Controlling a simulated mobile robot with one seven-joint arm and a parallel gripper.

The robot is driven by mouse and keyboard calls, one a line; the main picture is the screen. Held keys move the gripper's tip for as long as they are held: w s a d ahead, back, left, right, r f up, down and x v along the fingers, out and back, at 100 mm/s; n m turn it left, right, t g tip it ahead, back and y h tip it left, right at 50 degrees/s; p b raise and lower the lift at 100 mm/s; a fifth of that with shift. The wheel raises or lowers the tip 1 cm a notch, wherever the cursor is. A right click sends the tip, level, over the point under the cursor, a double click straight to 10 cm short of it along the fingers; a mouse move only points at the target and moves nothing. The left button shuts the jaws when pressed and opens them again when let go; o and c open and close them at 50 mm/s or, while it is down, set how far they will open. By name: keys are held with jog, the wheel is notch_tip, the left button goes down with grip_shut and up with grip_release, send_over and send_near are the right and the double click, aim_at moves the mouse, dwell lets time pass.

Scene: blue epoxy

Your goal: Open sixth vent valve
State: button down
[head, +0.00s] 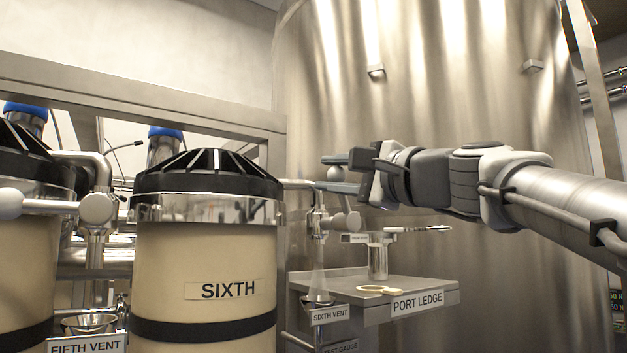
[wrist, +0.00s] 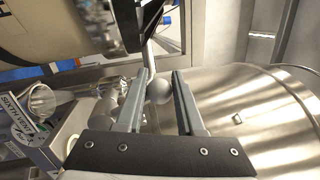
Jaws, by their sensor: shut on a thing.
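The sixth canister (head: 205,270), labelled SIXTH, has a black ribbed top. A thin metal pipe leaves its right side and meets the sixth vent valve (head: 318,222), above the SIXTH VENT label (head: 331,315). My gripper (head: 340,174) comes in from the right, level with that pipe. In the wrist view, a grey ball knob (wrist: 159,90) sits between my two fingers (wrist: 160,88), which are shut on it. The fingers hide part of the knob in the head view. The lever's exact angle is hard to tell.
The port ledge (head: 425,291) lies below my gripper, with a metal stand (head: 378,258) and a pale ring (head: 378,290) on it. A large steel tank (head: 480,110) rises close behind. The fifth vent's lever (head: 50,206) lies at left.

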aim_at(351, 213)
jog(key=m, duration=0.1)
jog(key=w+d+m, duration=0.1)
jog(key=m, duration=0.1)
jog(key=shift+w+d+h+p, duration=0.1)
jog(key=shift+d+h+p, duration=0.15)
jog(key=shift+h+p, duration=0.1)
jog(key=shift+w+d+f+m+t+h+p, duration=0.15)
jog(key=shift+w+d+m+t, duration=0.1)
jog(key=shift+m, duration=0.35)
jog(key=shift+w+d+r+m+t+h+p, duration=0.15)
jog(key=shift+d+m, duration=0.1)
jog(key=shift+m, duration=0.35)
jog(key=shift+d+f, duration=0.1)
jog(key=shift+f, duration=0.05)
jog(key=c, duration=0.5)
grip_release()
jog(key=shift+d, duration=0.15)
jog(key=shift+s+r, duration=0.1)
jog(key=shift+r, duration=0.1)
jog(key=b+v, duration=0.4)
jog(key=v, duration=1.3)
jog(key=shift+s+f, duration=0.1)
jog(key=shift+s, duration=0.05)
